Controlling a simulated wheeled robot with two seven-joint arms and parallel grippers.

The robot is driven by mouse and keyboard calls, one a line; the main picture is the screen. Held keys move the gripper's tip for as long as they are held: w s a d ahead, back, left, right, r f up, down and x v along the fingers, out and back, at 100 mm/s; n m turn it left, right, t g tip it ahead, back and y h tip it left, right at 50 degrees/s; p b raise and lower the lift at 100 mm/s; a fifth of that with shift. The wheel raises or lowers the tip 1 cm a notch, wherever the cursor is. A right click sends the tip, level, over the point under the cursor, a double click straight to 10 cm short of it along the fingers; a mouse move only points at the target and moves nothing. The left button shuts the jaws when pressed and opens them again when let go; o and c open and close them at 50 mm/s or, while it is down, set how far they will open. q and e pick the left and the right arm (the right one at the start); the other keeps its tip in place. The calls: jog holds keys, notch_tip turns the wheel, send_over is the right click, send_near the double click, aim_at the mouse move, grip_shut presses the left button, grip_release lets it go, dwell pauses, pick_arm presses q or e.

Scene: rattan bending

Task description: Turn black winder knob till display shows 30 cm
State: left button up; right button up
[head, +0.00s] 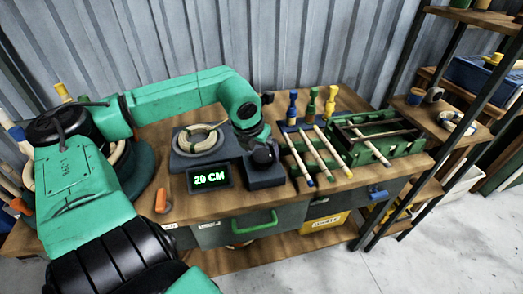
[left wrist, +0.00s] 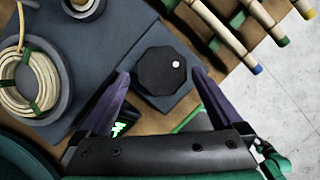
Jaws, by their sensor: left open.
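The black winder knob (head: 263,156) sits on a dark grey base at the right of the winder. In the left wrist view the knob (left wrist: 158,75) is many-sided with a white dot at its right. The display (head: 210,178) reads 20 CM in green; only a sliver of it shows in the left wrist view (left wrist: 122,124). My left gripper (head: 257,141) is over the knob. In the left wrist view its purple fingers (left wrist: 159,72) stand open, one on each side of the knob, with visible gaps. My right gripper is out of view.
A pale rattan coil (head: 199,137) sits on the winder plate left of the knob. Rattan sticks (head: 321,150) lie on a green rack at the right, near several coloured-handled clamps. An orange-handled item (head: 160,200) is at the bench's front left. The wooden bench (head: 290,205) has a bare front edge.

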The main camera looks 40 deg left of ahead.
pick_arm(q)
jog(key=shift+w+f, duration=0.25)
jog(key=shift+f, duration=0.35)
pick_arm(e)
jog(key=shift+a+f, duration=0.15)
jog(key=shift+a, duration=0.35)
pick_arm(q)
jog(key=c, duration=1.2)
jog(key=shift+c, duration=0.2)
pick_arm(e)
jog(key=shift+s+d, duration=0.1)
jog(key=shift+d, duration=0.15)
pick_arm(q)
jog(key=shift+r, duration=0.1)
jog(key=shift+m, duration=0.5)
jog(key=shift+a+m+h, duration=0.1)
jog(key=shift+m+h, duration=0.5)
jog(key=shift+m, duration=0.3)
jog(key=m+h+b, duration=0.1)
jog(key=m, duration=0.2)
jog(key=shift+a, duration=0.15)
jog(key=shift+a+m+h+b, duration=0.1)
jog(key=shift+m+h+b, duration=0.35)
jog(key=shift+m, duration=1.05)
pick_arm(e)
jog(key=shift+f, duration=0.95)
